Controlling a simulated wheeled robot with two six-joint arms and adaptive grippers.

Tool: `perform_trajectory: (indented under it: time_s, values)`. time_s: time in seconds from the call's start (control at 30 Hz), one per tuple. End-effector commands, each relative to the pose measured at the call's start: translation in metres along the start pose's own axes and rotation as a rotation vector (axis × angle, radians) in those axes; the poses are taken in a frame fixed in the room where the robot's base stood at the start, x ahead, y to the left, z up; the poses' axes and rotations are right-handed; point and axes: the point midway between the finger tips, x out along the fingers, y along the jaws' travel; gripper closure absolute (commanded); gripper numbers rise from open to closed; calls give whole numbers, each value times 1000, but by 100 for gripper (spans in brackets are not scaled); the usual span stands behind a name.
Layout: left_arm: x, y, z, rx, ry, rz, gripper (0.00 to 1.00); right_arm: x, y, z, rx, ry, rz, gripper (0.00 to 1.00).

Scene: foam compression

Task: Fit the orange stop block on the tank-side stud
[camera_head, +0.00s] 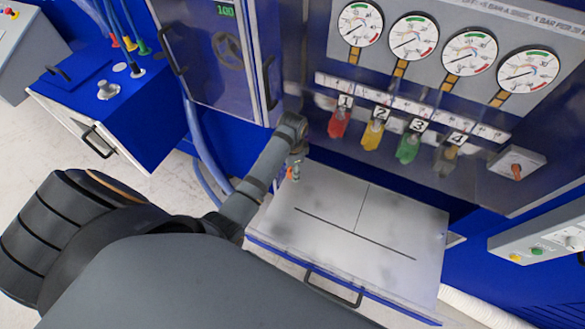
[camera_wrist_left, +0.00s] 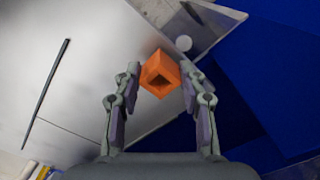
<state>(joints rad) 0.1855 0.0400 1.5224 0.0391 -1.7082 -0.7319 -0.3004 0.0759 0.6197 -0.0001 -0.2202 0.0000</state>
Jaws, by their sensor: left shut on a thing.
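The orange stop block (camera_wrist_left: 158,66) is in the left wrist view, a small block with a square, dark opening facing the camera. My left gripper (camera_wrist_left: 161,76) has its two fingers on either side of it and is shut on it. A pale round disc (camera_wrist_left: 184,43) shows just beyond the block, near the edge of the grey surface; I cannot tell whether it is the stud. The block appears apart from it in the picture. My right gripper is not in view.
The grey worktop (camera_head: 335,215) has dark slot lines and is mostly clear. Behind it stands a panel with several gauges (camera_head: 414,36) and coloured, numbered valve handles (camera_head: 339,124). A blue cabinet (camera_head: 110,95) and blue hoses (camera_head: 208,170) lie left.

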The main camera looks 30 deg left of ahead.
Motion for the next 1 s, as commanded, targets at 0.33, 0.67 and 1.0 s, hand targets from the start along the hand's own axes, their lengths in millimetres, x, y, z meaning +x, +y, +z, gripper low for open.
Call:
perform_trajectory:
  time_s: [0.33, 0.67, 1.0]
  values:
    - [8, 0, 0, 0, 0, 0, 52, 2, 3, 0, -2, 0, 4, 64]
    - [8, 0, 0, 0, 0, 0, 33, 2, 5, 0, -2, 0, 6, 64]
    - [-26, -1, -1, 0, 4, -3, 33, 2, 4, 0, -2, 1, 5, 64]
